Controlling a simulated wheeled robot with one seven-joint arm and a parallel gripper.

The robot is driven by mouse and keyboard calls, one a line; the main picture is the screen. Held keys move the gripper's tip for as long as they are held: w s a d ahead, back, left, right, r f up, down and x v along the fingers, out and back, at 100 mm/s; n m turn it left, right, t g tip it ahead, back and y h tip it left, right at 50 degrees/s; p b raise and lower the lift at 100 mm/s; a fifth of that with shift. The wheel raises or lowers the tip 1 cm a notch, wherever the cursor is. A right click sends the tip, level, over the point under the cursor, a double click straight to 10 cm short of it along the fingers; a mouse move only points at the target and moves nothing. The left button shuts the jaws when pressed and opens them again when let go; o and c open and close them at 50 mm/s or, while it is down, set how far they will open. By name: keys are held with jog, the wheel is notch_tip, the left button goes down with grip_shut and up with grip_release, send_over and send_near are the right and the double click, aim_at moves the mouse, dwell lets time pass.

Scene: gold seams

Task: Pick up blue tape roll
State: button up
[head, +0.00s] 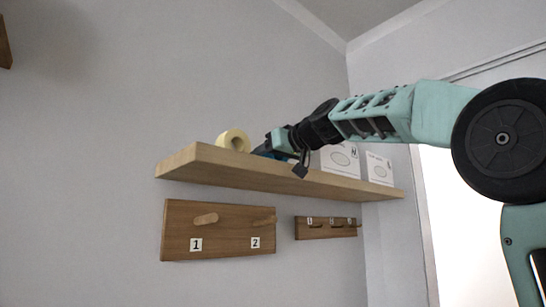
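A dark blue thing (262,150), likely the blue tape roll, shows on the wooden shelf (205,160), just left of my gripper. Only a small part of it shows, because my gripper and wrist cover the rest. My gripper (275,146) is at the shelf's front edge, right at the blue thing. I cannot tell whether its fingers touch the blue thing or are around it. The fingertips are too small and hidden to show whether they are open or shut.
A pale yellow tape roll (234,140) stands on the shelf left of my gripper. White cards (340,158) (379,169) stand to the right. Below hang a wooden peg board (180,230) labelled 1 and 2 and a smaller one (325,232). The shelf's left end is bare.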

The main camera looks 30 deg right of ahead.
notch_tip(320, 180, up, 10)
jog(key=shift+p, duration=1.1)
dwell(0.4)
